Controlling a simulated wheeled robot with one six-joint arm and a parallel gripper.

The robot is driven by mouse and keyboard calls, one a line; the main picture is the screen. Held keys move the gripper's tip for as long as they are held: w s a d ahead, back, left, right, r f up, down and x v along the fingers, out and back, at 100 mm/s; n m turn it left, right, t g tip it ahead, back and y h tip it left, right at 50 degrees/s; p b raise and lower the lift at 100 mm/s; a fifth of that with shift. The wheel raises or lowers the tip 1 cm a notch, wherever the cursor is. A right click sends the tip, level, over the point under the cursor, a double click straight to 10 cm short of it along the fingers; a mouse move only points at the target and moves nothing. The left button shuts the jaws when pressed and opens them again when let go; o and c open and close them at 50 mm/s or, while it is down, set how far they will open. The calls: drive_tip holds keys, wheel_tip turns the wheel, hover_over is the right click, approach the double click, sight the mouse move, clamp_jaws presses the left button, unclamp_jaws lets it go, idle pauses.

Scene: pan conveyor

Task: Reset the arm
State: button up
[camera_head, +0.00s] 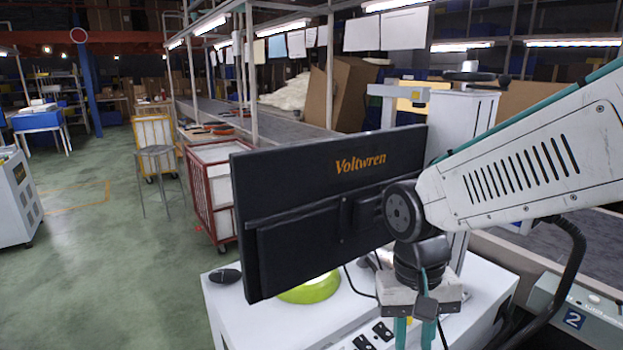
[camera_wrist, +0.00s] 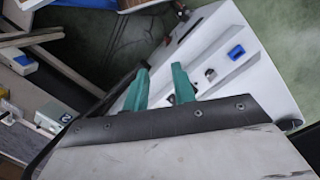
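My arm reaches in from the right in the head view, bent at the elbow, with its wrist hanging downward. My gripper (camera_head: 414,334) points down over a white cabinet top (camera_head: 480,290), beside a large dark monitor marked Voltwren (camera_head: 340,205). Its green fingers run out of the bottom of the frame. In the wrist view my gripper (camera_wrist: 160,86) shows two green fingers apart, with nothing held between them. The white top lies below and beyond them. How far the fingertips are above it is hard to tell.
A green rounded object (camera_head: 312,290) sits partly hidden behind the monitor, with a black mouse (camera_head: 225,276) to its left. A blue item (camera_wrist: 236,52) lies on the white top. A conveyor (camera_head: 290,126) runs behind. A red-framed cart (camera_head: 210,190) stands left; open green floor lies beyond.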

drive_tip(key=s+d+r+t, duration=0.2)
drive_tip(key=s+d+r, duration=0.5)
drive_tip(key=s+d, duration=0.3)
drive_tip(key=shift+s+d+r+t+y, duration=0.2)
drive_tip(key=shift+d+r+t+y, duration=0.15)
drive_tip(key=shift+d, duration=0.25)
